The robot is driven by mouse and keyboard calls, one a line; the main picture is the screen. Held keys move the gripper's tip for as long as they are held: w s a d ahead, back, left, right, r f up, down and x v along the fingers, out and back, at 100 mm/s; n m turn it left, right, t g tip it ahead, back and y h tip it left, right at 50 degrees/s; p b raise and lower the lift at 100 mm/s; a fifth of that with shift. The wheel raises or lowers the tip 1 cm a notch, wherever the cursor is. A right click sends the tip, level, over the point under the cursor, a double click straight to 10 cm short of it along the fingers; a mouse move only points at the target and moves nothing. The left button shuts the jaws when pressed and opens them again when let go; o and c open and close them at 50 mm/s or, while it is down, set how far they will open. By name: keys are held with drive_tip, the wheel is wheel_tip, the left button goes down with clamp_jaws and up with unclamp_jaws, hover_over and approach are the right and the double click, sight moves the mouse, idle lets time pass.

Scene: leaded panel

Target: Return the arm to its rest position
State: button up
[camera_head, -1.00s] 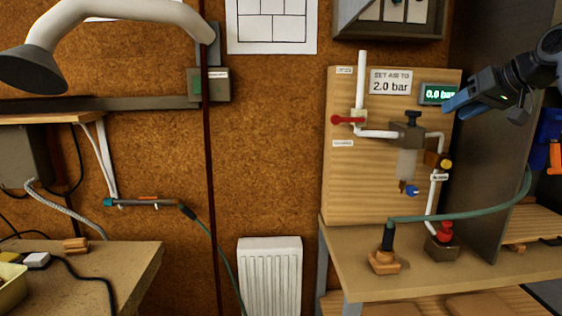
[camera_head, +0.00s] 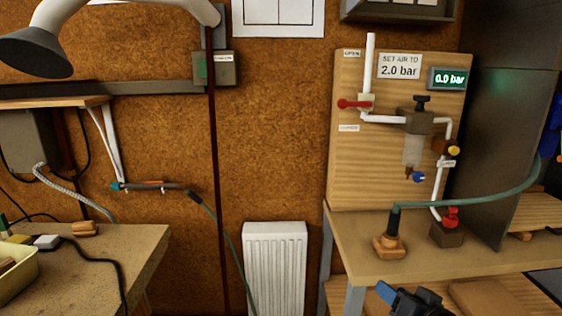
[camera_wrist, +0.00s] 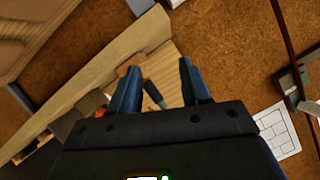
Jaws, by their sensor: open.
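My gripper (camera_head: 386,291) shows at the bottom edge of the head view, low in front of the right bench, with a blue finger and dark body. In the wrist view my gripper (camera_wrist: 158,67) has its two blue fingers apart with nothing held between them. Beyond the fingers lie the wooden bench and a dark hose end with a green tip (camera_wrist: 154,93). Most of my arm is out of the head view.
The right bench (camera_head: 350,240) carries a wooden hose stand (camera_head: 389,246) and a red-knobbed block (camera_head: 447,234). Behind is an air panel (camera_head: 345,180) whose display (camera_head: 450,78) reads 0.0 bar. A radiator (camera_head: 275,265) stands left of the bench. A dark partition (camera_head: 510,130) rises at right.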

drive_tip(key=s+a+f+h, duration=0.1)
drive_tip(key=s+a+f, duration=0.15)
drive_tip(key=s, duration=1.05)
drive_tip(key=s+a+f+h, duration=0.15)
drive_tip(key=s+f, duration=0.25)
drive_tip(key=s, duration=0.8)
drive_tip(key=s+r+n, duration=0.1)
drive_tip(key=s+r, duration=0.3)
drive_tip(key=s, duration=0.3)
drive_tip(key=s+d+r+n, duration=0.1)
drive_tip(key=s+r, duration=0.3)
drive_tip(key=s, duration=0.4)
drive_tip(key=s+r+n+t, duration=0.1)
drive_tip(key=s+r, duration=0.3)
drive_tip(key=s, duration=0.3)
drive_tip(key=shift+s+d+b, duration=0.15)
drive_tip(key=shift+s+b, duration=0.15)
drive_tip(key=shift+s, duration=0.1)
drive_tip(key=shift+c, duration=0.2)
